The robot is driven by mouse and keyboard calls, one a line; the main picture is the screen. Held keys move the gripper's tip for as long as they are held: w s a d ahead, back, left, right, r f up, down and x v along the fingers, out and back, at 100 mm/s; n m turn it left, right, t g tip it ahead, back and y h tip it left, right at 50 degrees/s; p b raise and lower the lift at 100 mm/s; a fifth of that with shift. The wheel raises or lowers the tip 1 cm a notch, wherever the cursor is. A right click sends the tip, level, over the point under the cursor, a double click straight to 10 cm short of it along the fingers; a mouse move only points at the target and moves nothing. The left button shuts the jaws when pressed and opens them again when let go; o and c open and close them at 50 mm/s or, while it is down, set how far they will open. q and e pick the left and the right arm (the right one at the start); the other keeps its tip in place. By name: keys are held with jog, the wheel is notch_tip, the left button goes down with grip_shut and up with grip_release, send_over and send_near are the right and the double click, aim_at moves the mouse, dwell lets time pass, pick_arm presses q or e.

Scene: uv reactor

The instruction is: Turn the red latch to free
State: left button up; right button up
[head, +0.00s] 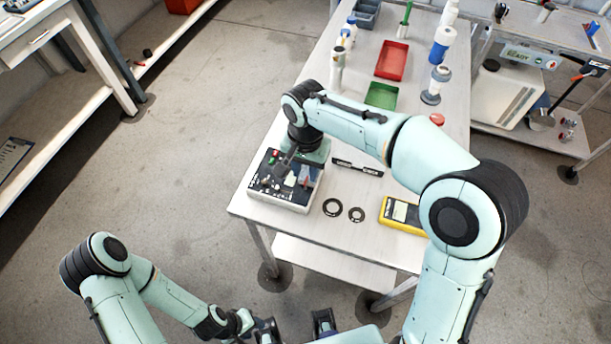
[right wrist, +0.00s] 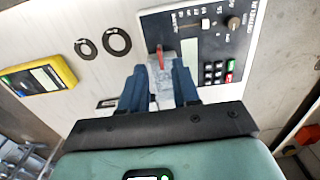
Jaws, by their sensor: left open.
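The red latch (right wrist: 160,57) is a thin upright lever on a pale grey block (right wrist: 166,75) at the edge of the instrument box (right wrist: 205,22). In the right wrist view my right gripper (right wrist: 159,82) has its two blue fingers apart, one on each side of the block. The latch shows between and just beyond the fingertips. I cannot tell whether the fingers touch the block. In the head view the box (head: 262,184) sits at the table's near left corner, partly covered by my right arm. My left gripper (head: 295,328) is open and empty below the table's front edge.
Two black rings (head: 333,207) and a yellow meter (head: 402,214) lie right of the box. A black flat bar (head: 357,167) lies behind the rings. A green tray (head: 381,95), a red tray (head: 392,60) and bottles stand farther back. Floor left of the table is clear.

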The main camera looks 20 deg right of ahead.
aim_at(306, 181)
pick_arm(q)
jog(key=shift+f, duration=0.2)
pick_arm(e)
jog(key=shift+f, duration=1.6)
grip_shut()
